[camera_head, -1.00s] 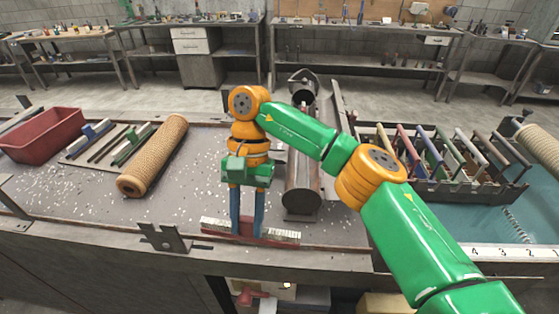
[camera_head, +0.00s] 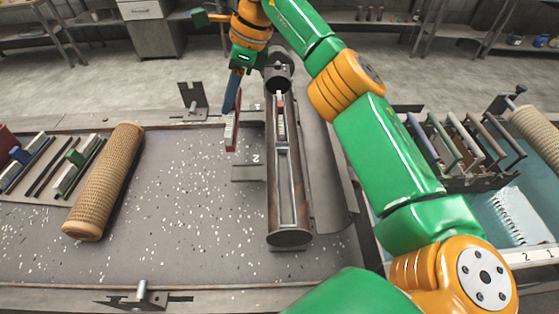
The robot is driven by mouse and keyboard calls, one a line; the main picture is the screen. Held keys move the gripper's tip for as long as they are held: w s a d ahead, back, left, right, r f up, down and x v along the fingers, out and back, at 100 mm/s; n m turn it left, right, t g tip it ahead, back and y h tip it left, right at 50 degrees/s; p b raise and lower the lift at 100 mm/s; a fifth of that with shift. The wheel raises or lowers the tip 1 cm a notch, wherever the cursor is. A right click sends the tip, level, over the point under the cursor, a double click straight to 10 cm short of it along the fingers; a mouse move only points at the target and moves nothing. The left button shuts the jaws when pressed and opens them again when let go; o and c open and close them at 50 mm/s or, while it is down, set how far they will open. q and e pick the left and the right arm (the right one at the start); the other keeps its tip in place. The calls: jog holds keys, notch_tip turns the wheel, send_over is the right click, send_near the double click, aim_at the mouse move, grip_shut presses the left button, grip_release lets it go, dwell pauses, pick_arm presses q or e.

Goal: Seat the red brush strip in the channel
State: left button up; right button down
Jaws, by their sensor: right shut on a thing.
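The red brush strip (camera_head: 231,132), red with a pale bristle side, is held end toward me, to the left of the long metal trough. My right gripper (camera_head: 233,98) is shut on it, and the blue fingers hide part of the strip. The strip looks raised above the bench and apart from the trough, roughly parallel to it. The channel (camera_head: 287,190) is a long narrow slot along the top of the dark trough. A red and pale piece (camera_head: 280,118) shows in the channel's far part; I cannot tell what it is. My left gripper is not in view.
A tan mesh tube (camera_head: 105,182) lies at left, beside a rack of brush strips (camera_head: 75,165). A curved metal cover (camera_head: 325,170) flanks the trough's right side. A crate of handled tools (camera_head: 455,150) stands at right. The speckled bench (camera_head: 185,220) is clear in the middle.

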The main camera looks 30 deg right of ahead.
aim_at(237, 124)
jog(key=s+b, duration=0.1)
jog(key=s, duration=0.1)
jog(key=s+f+b, duration=0.1)
jog(key=s+b, duration=0.1)
jog(key=shift+s+d+f, duration=0.15)
jog(key=s+d+f+b, duration=0.1)
jog(key=s+f, duration=0.1)
jog(key=s, duration=0.1)
jog(key=s+d+f+b, duration=0.1)
jog(key=s+f, duration=0.2)
jog(key=s+d+f+b, duration=0.1)
jog(key=s+d+f, duration=0.1)
jog(key=s+f, duration=0.1)
jog(key=shift+s, duration=0.6)
notch_tip(237, 124, down, 3)
jog(key=shift+w+a+r, duration=0.1)
jog(key=shift+w, duration=0.1)
jog(key=c, duration=0.5)
grip_release()
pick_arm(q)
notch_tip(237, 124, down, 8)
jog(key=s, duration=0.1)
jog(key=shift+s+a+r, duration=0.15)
